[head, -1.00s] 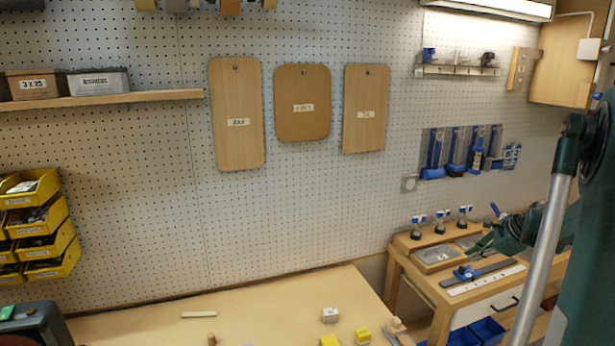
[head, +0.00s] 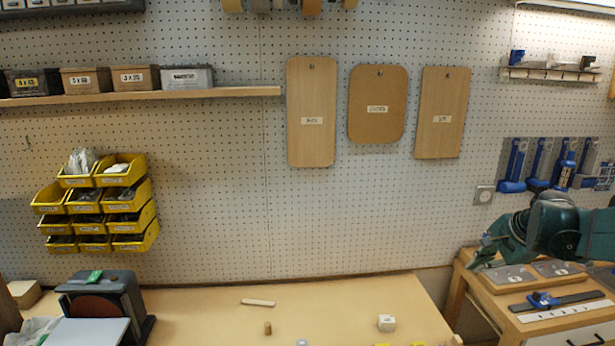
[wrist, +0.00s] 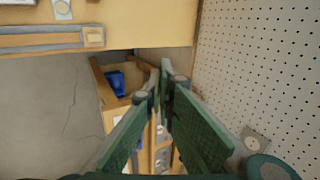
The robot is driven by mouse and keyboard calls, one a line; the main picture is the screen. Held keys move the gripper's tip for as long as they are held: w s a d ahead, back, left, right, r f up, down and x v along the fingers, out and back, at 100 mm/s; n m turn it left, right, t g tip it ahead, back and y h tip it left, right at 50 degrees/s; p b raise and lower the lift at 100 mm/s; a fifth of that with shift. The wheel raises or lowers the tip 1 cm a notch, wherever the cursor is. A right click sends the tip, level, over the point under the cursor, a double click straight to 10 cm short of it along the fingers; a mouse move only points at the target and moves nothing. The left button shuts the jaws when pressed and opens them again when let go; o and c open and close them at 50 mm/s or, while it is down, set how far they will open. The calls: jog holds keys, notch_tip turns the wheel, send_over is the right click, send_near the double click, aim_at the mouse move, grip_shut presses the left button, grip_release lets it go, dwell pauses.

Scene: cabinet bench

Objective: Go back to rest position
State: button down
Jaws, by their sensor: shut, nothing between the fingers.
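My gripper (head: 478,258) is at the right of the head view, in the air in front of the pegboard and over the left end of the small side bench (head: 462,300). In the wrist view my gripper (wrist: 160,85) shows its two green fingers with their tips together, shut and empty. My green arm comes in from the right edge of the head view. The fingers touch nothing that I can see.
The main bench top (head: 340,310) holds a wooden stick (head: 258,302), a small brown peg (head: 268,328) and a white block (head: 387,322). A sander (head: 100,305) stands at left below yellow bins (head: 100,205). A blue-handled tool (head: 542,299) lies on the side bench. The air over the main bench is clear.

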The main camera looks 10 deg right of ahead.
jog(key=s+a+r+n, duration=0.1)
jog(key=s+a+n, duration=0.35)
jog(key=a, duration=0.65)
jog(key=s+a+r+n, duration=0.1)
jog(key=s+a+n, duration=0.35)
jog(key=a, duration=0.65)
jog(key=s+a+f+n, duration=0.2)
jog(key=s+a+n, duration=0.2)
jog(key=s+a, duration=0.2)
jog(key=s+a+f+n+t, duration=0.1)
jog(key=s+a+f+n, duration=0.1)
jog(key=s+a+n, duration=0.2)
jog(key=s+a, duration=0.2)
jog(key=s, duration=0.2)
jog(key=shift+a+f+n, duration=0.3)
jog(key=shift+a, duration=0.1)
